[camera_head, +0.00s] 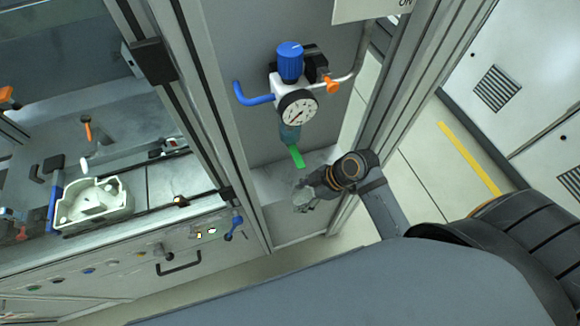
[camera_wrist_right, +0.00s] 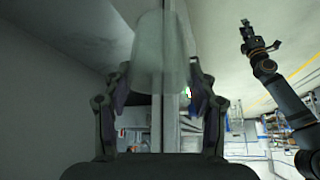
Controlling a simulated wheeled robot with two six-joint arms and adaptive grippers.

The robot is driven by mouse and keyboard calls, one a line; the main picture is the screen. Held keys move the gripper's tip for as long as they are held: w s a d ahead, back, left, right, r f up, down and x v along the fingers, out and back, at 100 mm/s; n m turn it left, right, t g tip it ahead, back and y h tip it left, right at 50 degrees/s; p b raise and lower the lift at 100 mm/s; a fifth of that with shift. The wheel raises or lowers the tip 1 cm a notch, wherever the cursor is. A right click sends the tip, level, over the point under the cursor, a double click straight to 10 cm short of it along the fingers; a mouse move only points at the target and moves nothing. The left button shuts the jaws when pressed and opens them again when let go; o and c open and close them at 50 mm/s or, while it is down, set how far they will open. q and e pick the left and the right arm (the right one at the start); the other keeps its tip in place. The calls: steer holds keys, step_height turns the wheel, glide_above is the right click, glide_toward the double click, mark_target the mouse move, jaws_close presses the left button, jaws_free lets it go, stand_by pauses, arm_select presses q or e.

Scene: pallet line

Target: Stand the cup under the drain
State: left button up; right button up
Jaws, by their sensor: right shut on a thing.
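The drain is a green piece (camera_head: 296,156) at the bottom of the teal bowl (camera_head: 289,132) of a filter unit with a pressure gauge. My right gripper (camera_head: 312,190) is low and slightly right of the drain. It is shut on a translucent cup (camera_wrist_right: 160,60), which stands between its fingers in the wrist view. In the head view the cup shows only faintly beside the gripper, so its contact with the surface below cannot be told. My left gripper (camera_wrist_right: 262,36) shows small at the upper right of the wrist view; its fingers are too small to judge.
A blue-knobbed regulator (camera_head: 290,62) with a blue hose and an orange-ended fitting is on the grey panel above. A metal post (camera_head: 415,85) stands to the right of the gripper. A glazed cabinet with a white tray (camera_head: 92,204) is at the left.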

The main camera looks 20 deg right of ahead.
steer(key=w+p, duration=0.1)
steer(key=w, duration=0.7)
steer(key=w+p, duration=0.1)
steer(key=w, duration=0.1)
steer(key=shift+a+r, duration=0.15)
steer(key=shift+w+p, duration=0.15)
steer(key=shift+p, duration=0.25)
steer(key=shift+f, duration=0.5)
steer(key=o, duration=1.1)
steer(key=shift+f, duration=0.15)
steer(key=shift+c, duration=0.2)
